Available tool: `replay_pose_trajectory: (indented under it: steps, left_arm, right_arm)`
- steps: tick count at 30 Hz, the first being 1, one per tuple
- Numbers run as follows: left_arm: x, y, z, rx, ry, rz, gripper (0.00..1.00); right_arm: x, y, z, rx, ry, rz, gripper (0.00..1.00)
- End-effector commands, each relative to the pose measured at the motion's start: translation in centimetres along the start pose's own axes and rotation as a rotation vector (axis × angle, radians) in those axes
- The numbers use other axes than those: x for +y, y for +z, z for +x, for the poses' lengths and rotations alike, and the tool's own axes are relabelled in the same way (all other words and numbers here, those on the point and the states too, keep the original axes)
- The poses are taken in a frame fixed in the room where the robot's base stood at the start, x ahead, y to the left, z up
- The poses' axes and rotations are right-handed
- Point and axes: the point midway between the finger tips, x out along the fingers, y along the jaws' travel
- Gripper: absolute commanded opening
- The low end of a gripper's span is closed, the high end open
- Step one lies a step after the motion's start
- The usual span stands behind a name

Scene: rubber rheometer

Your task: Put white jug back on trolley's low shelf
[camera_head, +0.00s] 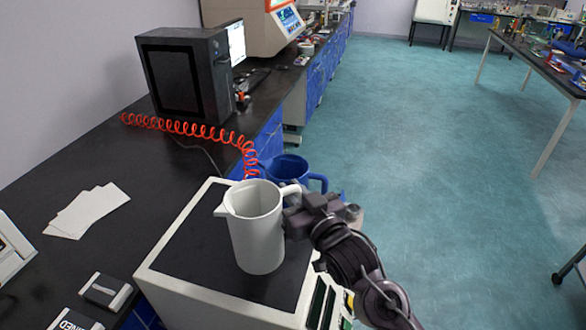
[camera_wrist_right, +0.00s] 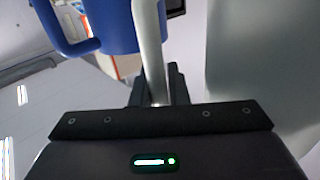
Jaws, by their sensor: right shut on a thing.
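The white jug (camera_head: 256,232) is upright in the head view, in front of or over the black top of a cream machine; I cannot tell if it touches that top. My right gripper (camera_head: 297,212) is at the jug's right side, shut on its handle. In the right wrist view the pale handle (camera_wrist_right: 150,50) runs between the fingers (camera_wrist_right: 157,88), and the jug's body (camera_wrist_right: 262,60) fills the right side. My left gripper is not in view. I cannot make out the trolley's low shelf.
A blue jug (camera_head: 288,170) stands just behind the white jug and also shows in the right wrist view (camera_wrist_right: 107,25). The cream machine (camera_head: 180,270) is below. A red coiled hose (camera_head: 190,129) crosses the black bench (camera_head: 60,165). Open teal floor (camera_head: 420,160) lies right.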

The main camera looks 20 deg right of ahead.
Motion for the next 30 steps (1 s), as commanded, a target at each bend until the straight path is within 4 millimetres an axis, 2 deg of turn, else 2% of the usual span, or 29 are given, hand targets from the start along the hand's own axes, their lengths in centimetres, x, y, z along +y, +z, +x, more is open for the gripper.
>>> replay_pose_trajectory:
  steps: [7, 16, 28, 29, 30]
  left_arm:
    - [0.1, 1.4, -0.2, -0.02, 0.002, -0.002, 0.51]
    - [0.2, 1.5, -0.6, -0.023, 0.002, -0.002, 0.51]
    - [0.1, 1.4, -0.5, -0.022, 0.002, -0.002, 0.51]
    - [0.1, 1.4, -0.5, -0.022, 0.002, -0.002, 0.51]
    - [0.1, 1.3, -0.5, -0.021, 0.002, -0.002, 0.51]
  right_arm:
    - [0.0, 1.0, 0.0, 0.014, -0.001, 0.007, 0.0]
    - [0.2, 4.5, 0.1, 0.013, 0.0, 0.006, 0.0]
    - [0.2, 5.0, 0.1, 0.015, -0.001, 0.006, 0.0]
    - [0.2, 5.7, 0.0, 0.001, -0.001, 0.001, 0.16]
    - [0.2, 5.6, 0.0, 0.001, -0.001, 0.001, 0.21]
